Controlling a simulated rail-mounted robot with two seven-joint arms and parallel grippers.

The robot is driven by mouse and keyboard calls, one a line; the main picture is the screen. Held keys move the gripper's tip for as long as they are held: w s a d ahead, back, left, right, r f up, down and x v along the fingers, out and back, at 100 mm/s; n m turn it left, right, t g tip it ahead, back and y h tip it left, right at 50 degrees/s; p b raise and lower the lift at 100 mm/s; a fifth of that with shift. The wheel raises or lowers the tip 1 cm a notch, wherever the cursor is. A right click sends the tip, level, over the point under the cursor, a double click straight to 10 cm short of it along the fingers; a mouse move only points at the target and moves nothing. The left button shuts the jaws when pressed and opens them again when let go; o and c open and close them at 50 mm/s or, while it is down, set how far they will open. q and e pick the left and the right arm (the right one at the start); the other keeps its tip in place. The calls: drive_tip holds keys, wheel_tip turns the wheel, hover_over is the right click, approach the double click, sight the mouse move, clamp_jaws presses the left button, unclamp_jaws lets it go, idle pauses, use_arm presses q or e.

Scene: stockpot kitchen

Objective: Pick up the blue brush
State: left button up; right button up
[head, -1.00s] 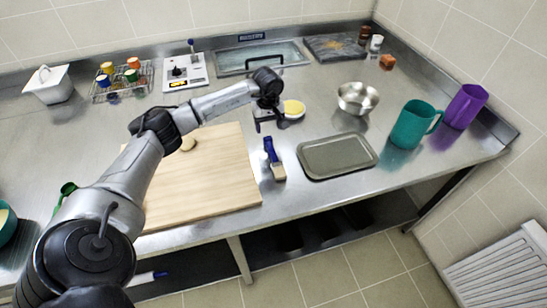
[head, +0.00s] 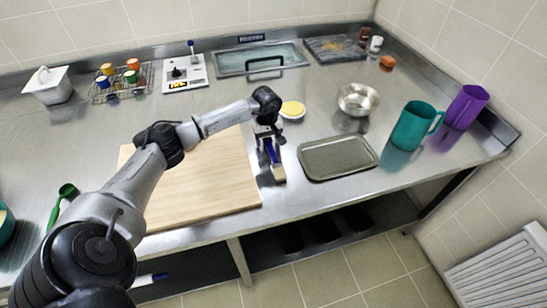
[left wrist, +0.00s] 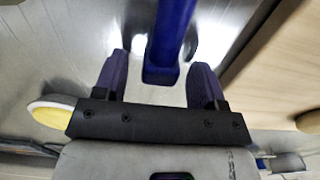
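The blue brush (head: 271,154) lies on the steel counter between the cutting board and the grey tray, with its pale bristle end (head: 278,173) toward the front edge. My left gripper (head: 269,135) is over the far end of its handle. In the left wrist view, the blue handle (left wrist: 171,42) runs in from the top and ends in the gap between my two open fingers (left wrist: 160,80), with space on both sides. Whether the fingers are down at handle height I cannot tell. My right gripper is not in view.
The wooden cutting board (head: 220,180) lies left of the brush, the grey tray (head: 338,157) right of it. A white dish with a yellow top (head: 292,110) is just behind my gripper. A metal bowl (head: 357,99), teal pitcher (head: 408,125) and purple pitcher (head: 465,106) stand farther right.

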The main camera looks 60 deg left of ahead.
use_arm(q)
drive_tip(key=c, duration=0.9)
drive_tip(key=shift+c, duration=0.2)
drive_tip(key=shift+r, duration=0.15)
wheel_tip(320, 180, up, 4)
drive_tip(key=shift+f, duration=0.1)
drive_tip(key=w+d+r+p, duration=0.1)
drive_tip(key=w+d+r, duration=0.1)
drive_tip(key=d, duration=0.3)
drive_tip(key=w+d+r, duration=0.2)
drive_tip(key=d+r, duration=0.3)
drive_tip(key=shift+w+d+p, duration=0.25)
drive_tip(key=shift+d+p, duration=0.1)
drive_tip(key=shift+d, duration=0.05)
